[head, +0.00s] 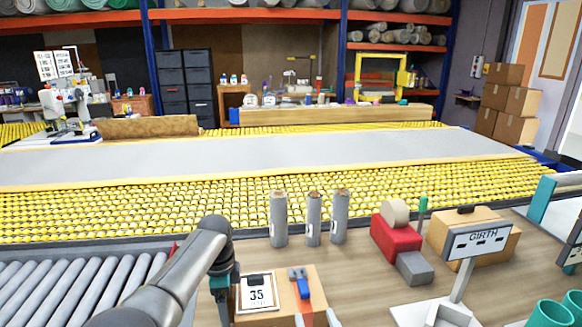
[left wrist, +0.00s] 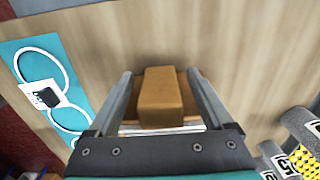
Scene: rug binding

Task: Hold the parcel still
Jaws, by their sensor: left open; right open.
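In the left wrist view a brown box-shaped parcel (left wrist: 160,95) lies between the spread fingers of my left gripper (left wrist: 160,76), with a gap on each side. The fingers are open and do not visibly grip it. In the head view my left arm reaches in from the left and bends down beside a tan box (head: 316,284) with a "35" card (head: 257,292) and a blue-and-red tool (head: 299,283). I cannot tell for sure that this is the same box.
Three grey rolls (head: 313,218) stand behind the tan box. A red dispenser (head: 395,238), another tan box (head: 495,245) and a GIRTH sign (head: 478,241) stand to the right. A roller conveyor (head: 75,290) is at left. A teal mat (left wrist: 35,60) shows in the left wrist view.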

